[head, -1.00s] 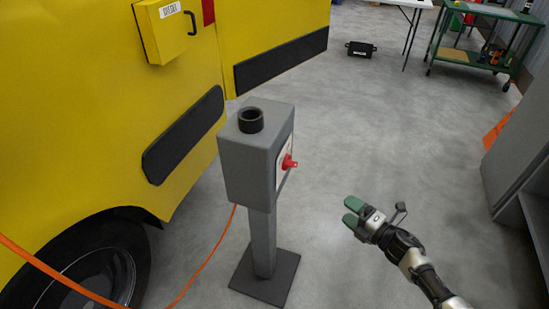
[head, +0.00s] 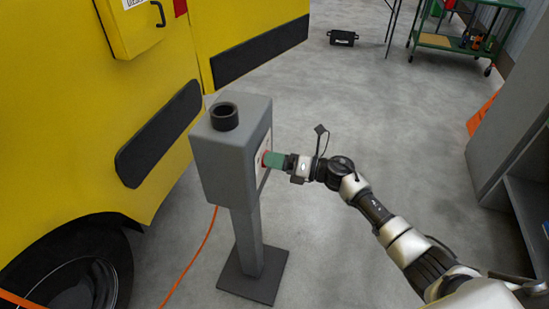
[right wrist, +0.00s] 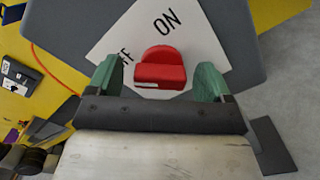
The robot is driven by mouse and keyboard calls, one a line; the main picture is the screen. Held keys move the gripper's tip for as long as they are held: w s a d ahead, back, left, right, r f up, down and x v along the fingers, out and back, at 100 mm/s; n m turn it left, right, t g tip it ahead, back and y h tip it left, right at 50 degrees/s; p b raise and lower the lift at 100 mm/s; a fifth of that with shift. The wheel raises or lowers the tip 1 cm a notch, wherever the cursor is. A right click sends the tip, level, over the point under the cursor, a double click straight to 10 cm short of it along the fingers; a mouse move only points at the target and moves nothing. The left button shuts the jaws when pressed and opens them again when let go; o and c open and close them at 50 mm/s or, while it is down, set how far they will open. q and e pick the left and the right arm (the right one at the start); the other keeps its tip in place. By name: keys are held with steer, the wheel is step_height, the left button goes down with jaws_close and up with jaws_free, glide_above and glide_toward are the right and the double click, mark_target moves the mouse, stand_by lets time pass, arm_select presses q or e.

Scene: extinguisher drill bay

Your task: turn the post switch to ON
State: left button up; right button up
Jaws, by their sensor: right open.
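The grey post switch box (head: 225,150) stands on a square post beside the yellow vehicle. Its red knob (right wrist: 160,67) sits on a white plate (right wrist: 110,45) marked ON, with part of OFF showing, in the right wrist view. In the head view only a little of the knob shows, behind the fingers. My right gripper (right wrist: 157,80) is open, its green fingertips on either side of the knob with small gaps visible. It also shows in the head view (head: 274,160), reaching to the box's right face. Which mark the knob points to is unclear. My left gripper is out of view.
The yellow vehicle (head: 80,110) with its black wheel fills the left. An orange cable (head: 190,262) runs from the post along the floor. A grey cabinet (head: 510,140) stands at right. A green cart (head: 450,41) and a black case (head: 342,38) are farther back. The middle floor is clear.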

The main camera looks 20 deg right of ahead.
steer(key=shift+w+a, duration=0.15)
steer(key=shift+a, duration=0.1)
steer(key=c, duration=0.9)
